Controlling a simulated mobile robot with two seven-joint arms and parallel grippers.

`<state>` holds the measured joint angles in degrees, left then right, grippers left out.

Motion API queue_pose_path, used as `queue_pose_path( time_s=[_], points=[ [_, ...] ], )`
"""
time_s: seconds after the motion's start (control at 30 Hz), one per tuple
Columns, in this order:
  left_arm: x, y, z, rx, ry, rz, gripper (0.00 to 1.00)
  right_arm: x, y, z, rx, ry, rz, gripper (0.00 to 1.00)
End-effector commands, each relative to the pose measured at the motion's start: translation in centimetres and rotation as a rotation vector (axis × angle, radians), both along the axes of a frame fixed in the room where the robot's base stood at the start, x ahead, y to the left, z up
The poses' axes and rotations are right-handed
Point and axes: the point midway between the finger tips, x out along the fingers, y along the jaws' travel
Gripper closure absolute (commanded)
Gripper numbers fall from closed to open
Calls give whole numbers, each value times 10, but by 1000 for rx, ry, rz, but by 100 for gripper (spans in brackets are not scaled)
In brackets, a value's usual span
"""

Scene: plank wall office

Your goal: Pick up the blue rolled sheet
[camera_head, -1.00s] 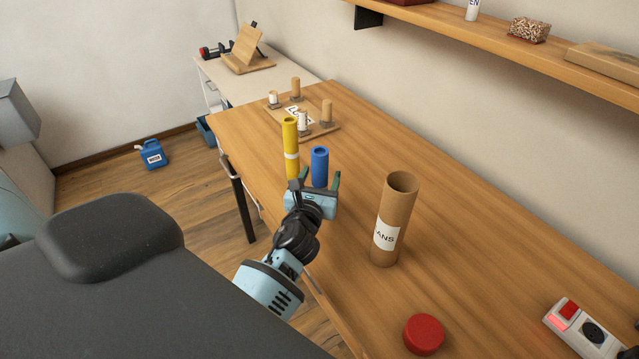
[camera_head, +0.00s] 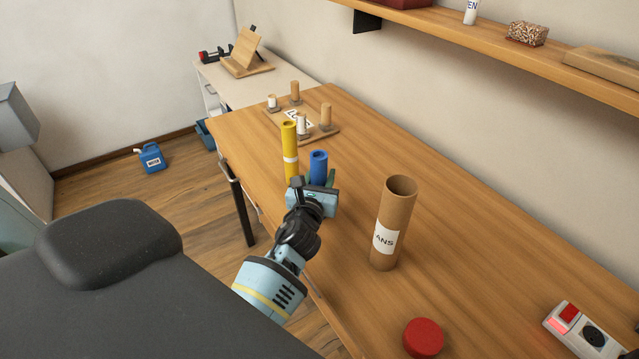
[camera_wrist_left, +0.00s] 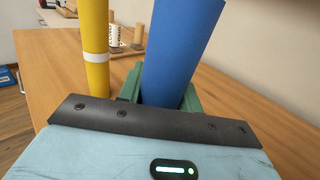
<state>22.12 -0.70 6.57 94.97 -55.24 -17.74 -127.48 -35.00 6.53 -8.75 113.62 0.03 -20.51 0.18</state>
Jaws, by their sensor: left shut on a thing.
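The blue rolled sheet (camera_head: 318,163) stands upright on the wooden table (camera_head: 440,230), just beyond my left gripper (camera_head: 316,184). In the left wrist view the blue rolled sheet (camera_wrist_left: 182,50) rises between the green fingers of my left gripper (camera_wrist_left: 160,88), which is shut on it. Its lower end is hidden behind the gripper body, so I cannot tell whether it touches the table. A yellow rolled sheet (camera_head: 290,142) with a white band stands upright close to its left; it also shows in the left wrist view (camera_wrist_left: 94,35). My right gripper is not in view.
A brown cardboard tube (camera_head: 394,215) with a label stands to the right, and a red round lid (camera_head: 423,337) lies near the front. A pegged wooden board (camera_head: 320,135) is behind. A power strip (camera_head: 585,335) lies at right. The table's middle right is clear.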

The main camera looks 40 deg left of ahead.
Motion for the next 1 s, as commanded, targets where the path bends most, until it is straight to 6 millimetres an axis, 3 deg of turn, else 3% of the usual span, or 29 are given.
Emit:
queue_pose_path(
  time_s=[0.27, 0.47, 0.57, 1.0],
  points=[
    [0, 1, 15, 3, -5, -1, 88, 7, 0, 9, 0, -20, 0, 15],
    [-1, 0, 46, 5, -10, -2, 88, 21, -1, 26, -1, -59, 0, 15],
    [-23, -10, 39, 1, -1, -2, 88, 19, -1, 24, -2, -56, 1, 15],
    [-120, -49, 45, -1, 3, -1, 88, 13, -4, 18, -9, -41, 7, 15]
  ],
)
